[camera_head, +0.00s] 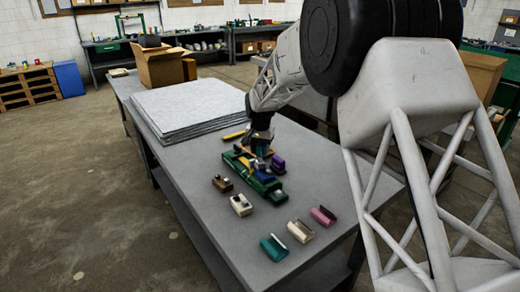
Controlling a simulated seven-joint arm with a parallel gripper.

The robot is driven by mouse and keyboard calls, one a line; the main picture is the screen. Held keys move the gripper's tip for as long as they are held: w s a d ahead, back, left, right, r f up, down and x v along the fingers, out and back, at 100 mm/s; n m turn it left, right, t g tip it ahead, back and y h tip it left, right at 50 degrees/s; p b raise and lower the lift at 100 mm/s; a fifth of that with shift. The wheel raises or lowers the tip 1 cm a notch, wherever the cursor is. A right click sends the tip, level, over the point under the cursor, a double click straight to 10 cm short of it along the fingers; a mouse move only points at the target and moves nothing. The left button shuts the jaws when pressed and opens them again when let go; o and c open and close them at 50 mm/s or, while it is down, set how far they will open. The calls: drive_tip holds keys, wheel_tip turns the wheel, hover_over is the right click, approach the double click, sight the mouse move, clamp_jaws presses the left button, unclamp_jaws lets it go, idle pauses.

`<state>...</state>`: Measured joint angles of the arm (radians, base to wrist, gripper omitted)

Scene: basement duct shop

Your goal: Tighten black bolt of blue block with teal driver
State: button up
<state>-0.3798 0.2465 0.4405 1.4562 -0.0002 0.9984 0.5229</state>
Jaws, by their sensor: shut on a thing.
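My gripper (262,138) points down over the far part of a green fixture (268,184) on the grey table. A blue block (262,166) sits on the fixture just below and in front of the gripper. Its black bolt is too small to make out. I cannot tell whether the driver's tip touches anything.
A purple block (278,161) stands right of the gripper. Open teal (274,247), cream (300,231) and pink (323,215) holders line the table's near part. Brown (222,183) and white (241,204) pieces lie left. Grey sheets (188,103) and a cardboard box (160,68) are behind.

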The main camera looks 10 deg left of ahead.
drive_tip(key=shift+f, duration=0.45)
idle(0.6)
